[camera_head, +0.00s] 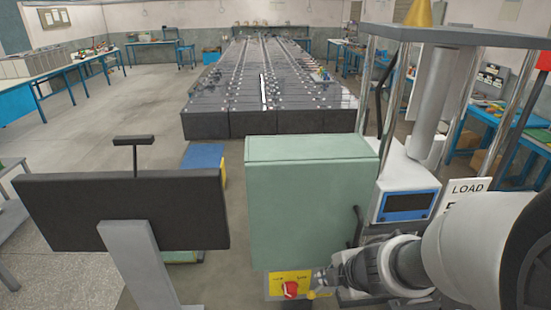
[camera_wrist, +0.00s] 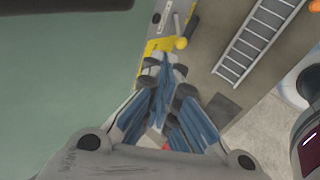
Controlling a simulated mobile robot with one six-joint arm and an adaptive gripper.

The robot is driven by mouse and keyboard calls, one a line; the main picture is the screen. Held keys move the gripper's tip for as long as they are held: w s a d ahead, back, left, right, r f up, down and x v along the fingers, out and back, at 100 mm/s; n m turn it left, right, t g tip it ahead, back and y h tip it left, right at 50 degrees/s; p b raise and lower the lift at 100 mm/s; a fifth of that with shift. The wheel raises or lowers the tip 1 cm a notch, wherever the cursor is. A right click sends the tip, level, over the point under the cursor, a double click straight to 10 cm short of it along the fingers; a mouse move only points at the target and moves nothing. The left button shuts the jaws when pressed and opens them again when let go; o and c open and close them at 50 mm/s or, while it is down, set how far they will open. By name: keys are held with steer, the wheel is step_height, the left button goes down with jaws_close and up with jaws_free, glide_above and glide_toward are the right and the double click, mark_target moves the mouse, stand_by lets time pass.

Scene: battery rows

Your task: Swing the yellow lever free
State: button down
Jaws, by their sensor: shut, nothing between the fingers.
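A yellow ball-shaped knob, seemingly the end of the yellow lever (camera_wrist: 181,43), shows in the wrist view just beyond my fingertips, at the edge of a yellow plate. A short grey rod runs up from it. In the head view a small yellow end of the lever (camera_head: 311,295) shows beside my gripper (camera_head: 322,281). My gripper (camera_wrist: 165,68) is shut and empty, with its blue-padded fingers pointing toward the yellow plate. The knob and the fingertips look apart in the wrist view. How the lever is fixed is hidden.
The yellow plate (camera_head: 276,281) with a red rotary switch (camera_head: 290,289) sits low under the green cabinet (camera_head: 300,190). A press-like machine with a blue-framed screen (camera_head: 405,206) stands to its right. A black monitor (camera_head: 125,210) is at left. Battery rows (camera_head: 265,115) lie behind.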

steer(key=s+a+f+n+g, duration=0.1)
steer(key=s+a+f+n+g+y+p, duration=0.1)
steer(key=a, duration=0.1)
steer(key=shift+s+f+n+y, duration=0.15)
steer(key=shift+n+y, duration=0.15)
steer(key=b, duration=0.7)
glide_above(308, 296)
steer(key=s+a, duration=0.2)
steer(key=s, duration=0.3)
step_height(308, 296, down, 9)
steer(key=w+f+b, duration=0.1)
steer(key=w+d+f+b, duration=0.1)
steer(key=shift+w+d+f+b, duration=0.15)
steer(key=shift+w+f+b, duration=0.15)
steer(key=shift+w, duration=0.1)
steer(key=shift+w+p, duration=0.1)
steer(key=shift+p, duration=0.2)
